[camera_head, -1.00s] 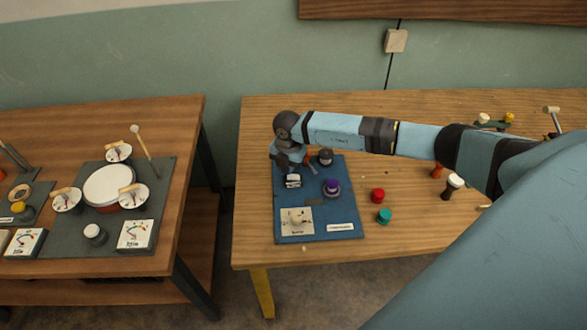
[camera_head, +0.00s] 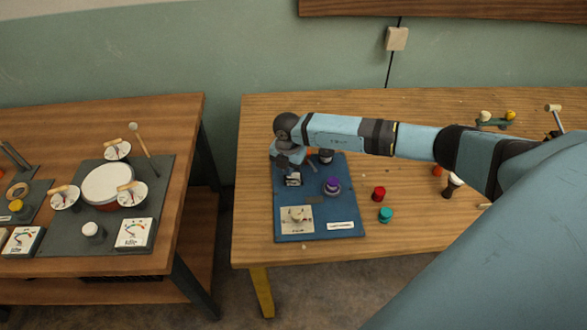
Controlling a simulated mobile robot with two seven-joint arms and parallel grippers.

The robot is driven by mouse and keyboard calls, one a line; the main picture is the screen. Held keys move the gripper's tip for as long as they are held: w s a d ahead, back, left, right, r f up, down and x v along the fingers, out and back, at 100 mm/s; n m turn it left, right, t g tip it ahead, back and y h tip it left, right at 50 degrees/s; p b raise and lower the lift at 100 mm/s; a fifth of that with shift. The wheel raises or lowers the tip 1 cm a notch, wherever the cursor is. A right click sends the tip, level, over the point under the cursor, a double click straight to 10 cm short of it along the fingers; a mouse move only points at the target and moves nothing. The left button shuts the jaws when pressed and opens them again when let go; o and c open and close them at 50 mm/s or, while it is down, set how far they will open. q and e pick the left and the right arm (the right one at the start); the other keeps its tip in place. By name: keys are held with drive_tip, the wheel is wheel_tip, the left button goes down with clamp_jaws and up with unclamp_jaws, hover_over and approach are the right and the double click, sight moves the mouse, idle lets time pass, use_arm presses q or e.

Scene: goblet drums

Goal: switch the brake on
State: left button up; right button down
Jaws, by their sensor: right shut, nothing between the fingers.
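A blue board (camera_head: 350,213) lies on the right-hand table. On it are a small dark box with a white label (camera_head: 293,181), a purple-topped knob (camera_head: 332,185), a dark round piece with a pale band (camera_head: 326,157), and a cream plate with a pale knob (camera_head: 296,217). Which part is the brake I cannot read. My right gripper (camera_head: 291,169) is shut and empty, pointing down just above or against the labelled box. It hides the box's top, and contact cannot be told. My left gripper is not in view.
A red cap (camera_head: 379,193) and a teal cap (camera_head: 385,215) stand right of the board. A white-topped dark piece (camera_head: 453,185) stands farther right. The left table (camera_head: 190,155) holds a drum (camera_head: 107,186) and gauges, across a gap. My right arm spans the table's back.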

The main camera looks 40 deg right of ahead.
drive_tip(key=shift+f+b, duration=0.35)
drive_tip(key=shift+f, duration=0.15)
drive_tip(key=shift+s, duration=0.1)
drive_tip(key=shift+r+p, duration=0.75)
drive_tip(key=shift+r, duration=0.05)
drive_tip(key=shift+r+p, duration=2)
drive_tip(key=shift+r, duration=0.75)
drive_tip(key=shift+a+f, duration=0.1)
